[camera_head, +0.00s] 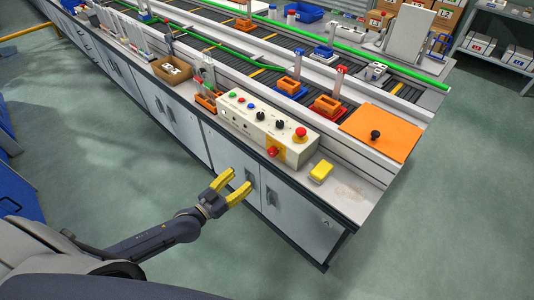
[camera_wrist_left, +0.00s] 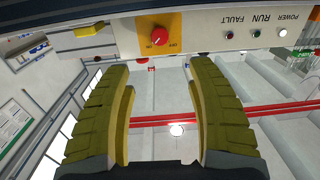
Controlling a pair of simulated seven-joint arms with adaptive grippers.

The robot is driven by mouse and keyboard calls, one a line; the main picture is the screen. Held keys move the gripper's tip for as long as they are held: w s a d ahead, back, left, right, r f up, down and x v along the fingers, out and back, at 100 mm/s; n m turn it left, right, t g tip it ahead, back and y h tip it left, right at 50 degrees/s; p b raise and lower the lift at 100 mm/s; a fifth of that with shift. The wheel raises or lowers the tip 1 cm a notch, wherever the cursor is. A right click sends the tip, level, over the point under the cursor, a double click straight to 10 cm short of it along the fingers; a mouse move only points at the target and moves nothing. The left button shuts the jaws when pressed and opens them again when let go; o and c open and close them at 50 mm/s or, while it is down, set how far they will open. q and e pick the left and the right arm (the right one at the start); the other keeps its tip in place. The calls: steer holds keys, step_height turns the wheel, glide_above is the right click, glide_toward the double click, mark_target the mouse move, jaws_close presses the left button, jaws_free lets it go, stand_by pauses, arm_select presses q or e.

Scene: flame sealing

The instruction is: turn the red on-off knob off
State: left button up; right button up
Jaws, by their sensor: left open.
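The red knob (camera_head: 272,151) is on the front face of the white control box (camera_head: 240,114), near its right end. In the left wrist view the red knob (camera_wrist_left: 160,37) sits on an orange plate with small on and off lettering. I cannot tell for sure which setting its mark points to. My left gripper (camera_head: 238,181), with yellow fingers, is open and empty in front of the bench, below and left of the knob. In the left wrist view the gripper (camera_wrist_left: 158,66) has its fingertips to either side below the knob, apart from it. My right gripper is not in view.
A red emergency button (camera_head: 300,134) and small coloured buttons are on the box's top. A yellow block (camera_head: 321,171) lies on the bench right of the box. An orange board (camera_head: 380,134) is beyond it. Cabinet doors are under the bench; the floor before it is clear.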

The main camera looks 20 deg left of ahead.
mark_target(271, 154)
arm_select(q)
steer(key=x, duration=1.7)
steer(key=shift+w, duration=0.2)
steer(key=shift+c, duration=0.4)
jaws_close()
